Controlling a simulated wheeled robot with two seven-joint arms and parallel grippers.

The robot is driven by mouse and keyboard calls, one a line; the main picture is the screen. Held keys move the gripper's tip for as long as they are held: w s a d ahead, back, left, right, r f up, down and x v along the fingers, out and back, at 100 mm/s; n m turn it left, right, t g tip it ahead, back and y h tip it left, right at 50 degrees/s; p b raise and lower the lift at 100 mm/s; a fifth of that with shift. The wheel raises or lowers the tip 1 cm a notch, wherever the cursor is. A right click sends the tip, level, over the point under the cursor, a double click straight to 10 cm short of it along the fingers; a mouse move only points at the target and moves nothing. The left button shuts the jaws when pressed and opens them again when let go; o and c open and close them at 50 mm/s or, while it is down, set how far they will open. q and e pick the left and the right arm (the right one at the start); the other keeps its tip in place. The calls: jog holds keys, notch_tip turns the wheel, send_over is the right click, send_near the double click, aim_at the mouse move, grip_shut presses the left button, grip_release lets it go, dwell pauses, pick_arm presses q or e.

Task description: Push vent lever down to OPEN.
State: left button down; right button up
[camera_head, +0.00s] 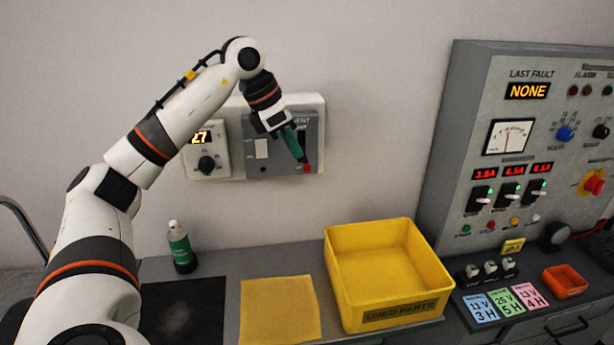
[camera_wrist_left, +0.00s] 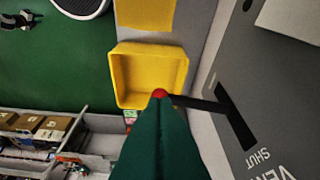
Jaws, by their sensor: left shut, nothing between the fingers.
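The grey vent panel (camera_head: 283,158) is on the wall, right of a dial box. Its lever's red knob (camera_head: 307,168) is low on the panel, and it also shows in the left wrist view (camera_wrist_left: 160,93). The dark lever arm (camera_wrist_left: 200,104) sticks out of its slot (camera_wrist_left: 238,122), nearer the slot end away from the "SHUT" label (camera_wrist_left: 258,158). My left gripper (camera_head: 302,160) is shut and empty, its green fingers pointing down to the knob from above. The fingertips (camera_wrist_left: 158,100) are at the knob; I cannot tell whether they touch. My right gripper is not in view.
Below are a green bottle (camera_head: 181,248), a yellow cloth (camera_head: 279,310) and a yellow bin (camera_head: 386,238) marked "USED PARTS" on the bench. A control console (camera_head: 458,140) stands at right. The wall (camera_head: 370,110) between panel and console is clear.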

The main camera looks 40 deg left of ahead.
pick_arm(q)
jog(key=shift+b+x, duration=0.55)
jog(key=shift+x, duration=0.8)
jog(key=s+a, duration=0.1)
jog(key=s+b, duration=0.1)
jog(key=shift+s+a+f, duration=0.15)
jog(key=shift+s+a, duration=0.25)
jog(key=shift+w, duration=0.1)
